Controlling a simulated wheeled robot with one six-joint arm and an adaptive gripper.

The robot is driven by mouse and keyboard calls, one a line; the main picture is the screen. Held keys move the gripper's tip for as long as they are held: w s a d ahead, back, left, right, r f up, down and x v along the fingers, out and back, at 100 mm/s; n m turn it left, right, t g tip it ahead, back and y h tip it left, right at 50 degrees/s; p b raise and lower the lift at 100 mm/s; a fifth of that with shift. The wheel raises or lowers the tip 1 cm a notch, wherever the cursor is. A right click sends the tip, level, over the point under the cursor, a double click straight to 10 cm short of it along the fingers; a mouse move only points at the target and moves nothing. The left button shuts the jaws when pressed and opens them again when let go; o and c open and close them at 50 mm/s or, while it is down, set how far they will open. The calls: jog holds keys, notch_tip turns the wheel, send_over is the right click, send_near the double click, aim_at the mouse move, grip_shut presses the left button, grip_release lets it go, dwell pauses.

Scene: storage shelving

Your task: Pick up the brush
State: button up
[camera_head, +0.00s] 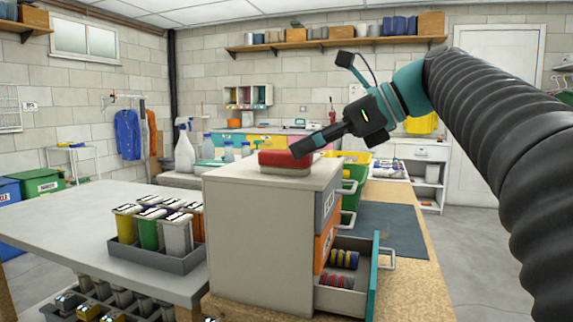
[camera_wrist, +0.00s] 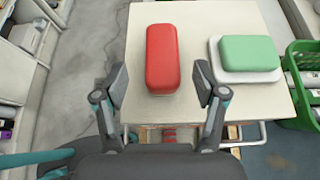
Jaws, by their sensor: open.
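A red rounded oblong block (camera_head: 284,159) with a pale layer under it lies on top of the pale cabinet (camera_head: 250,235); it looks like the brush, though bristles are not clear. In the wrist view the red block (camera_wrist: 163,57) lies lengthwise, its near end between my fingers. My gripper (camera_head: 298,150) reaches in from the right at the red block; contact cannot be told. The open, empty fingers (camera_wrist: 160,80) show one on each side of the block.
A green block (camera_wrist: 249,53) on a white base sits right of the red one in the wrist view. A green crate (camera_wrist: 302,75) stands beyond. The cabinet has an open drawer (camera_head: 345,301) with rolls. A grey tray (camera_head: 150,257) holds several small bins.

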aim_at(286, 151)
jog(key=x, duration=0.5)
jog(key=shift+w+b, duration=0.15)
jog(key=shift+b, duration=0.25)
grip_shut()
jog(key=shift+r, duration=0.45)
notch_tip(286, 151, up, 3)
jog(key=shift+r+p, duration=0.15)
jog(key=shift+p, duration=0.7)
jog(key=d+r, duration=0.6)
jog(key=d, duration=0.5)
jog(key=shift+w+r, duration=0.3)
jog(key=shift+r, duration=0.1)
